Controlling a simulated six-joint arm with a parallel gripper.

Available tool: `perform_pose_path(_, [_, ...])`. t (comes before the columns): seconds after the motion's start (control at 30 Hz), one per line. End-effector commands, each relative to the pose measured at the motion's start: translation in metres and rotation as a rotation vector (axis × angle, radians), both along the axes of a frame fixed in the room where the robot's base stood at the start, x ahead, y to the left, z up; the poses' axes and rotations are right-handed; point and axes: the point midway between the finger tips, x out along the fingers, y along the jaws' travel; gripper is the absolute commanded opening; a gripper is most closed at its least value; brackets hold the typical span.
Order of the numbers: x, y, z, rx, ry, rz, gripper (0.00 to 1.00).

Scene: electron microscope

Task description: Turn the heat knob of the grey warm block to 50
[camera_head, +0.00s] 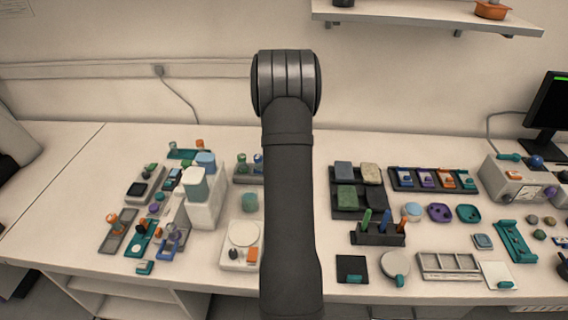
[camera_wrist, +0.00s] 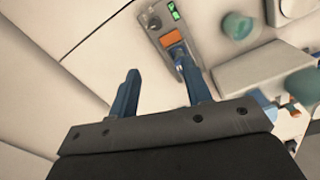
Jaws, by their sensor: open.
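A grey block (camera_wrist: 164,24) at the top middle of the wrist view looks like the warm block. It has a small round dark knob (camera_wrist: 153,22), a lit green display (camera_wrist: 173,10) and an orange part (camera_wrist: 172,38). My gripper (camera_wrist: 157,62) is open, with blue fingers and nothing between them. Its right finger overlaps the block's lower part in the picture; the knob is beyond the fingertips. I cannot read the knob's setting. In the head view my arm hides the gripper, and I cannot surely match the block there.
A teal cup (camera_wrist: 238,27) and a white box (camera_wrist: 262,72) stand right of the block in the wrist view. In the head view, a white device with a round plate (camera_head: 243,234) is left of my arm. A dark pen rack (camera_head: 378,236) is to the right.

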Motion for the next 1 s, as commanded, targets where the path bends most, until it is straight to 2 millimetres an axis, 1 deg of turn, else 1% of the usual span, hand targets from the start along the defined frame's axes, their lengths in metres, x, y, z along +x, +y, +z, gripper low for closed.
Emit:
perform_pose_path(0.03, [0.002, -0.008, -0.001, 0.0, 0.0, 0.008, 0.45])
perform_pose_path(0.1, [0.003, -0.012, -0.004, 0.0, 0.0, 0.017, 0.45])
perform_pose_path(0.17, [0.003, -0.013, -0.009, 0.0, 0.0, 0.02, 0.45])
perform_pose_path(0.27, [0.003, -0.012, -0.022, 0.001, 0.002, 0.02, 0.45])
perform_pose_path(0.8, [0.002, -0.012, -0.137, 0.001, 0.002, 0.019, 0.45])
perform_pose_path(0.9, [0.002, -0.012, -0.153, 0.0, 0.001, 0.019, 0.45])
perform_pose_path(1.0, [0.003, -0.012, -0.164, 0.0, 0.0, 0.019, 0.45])
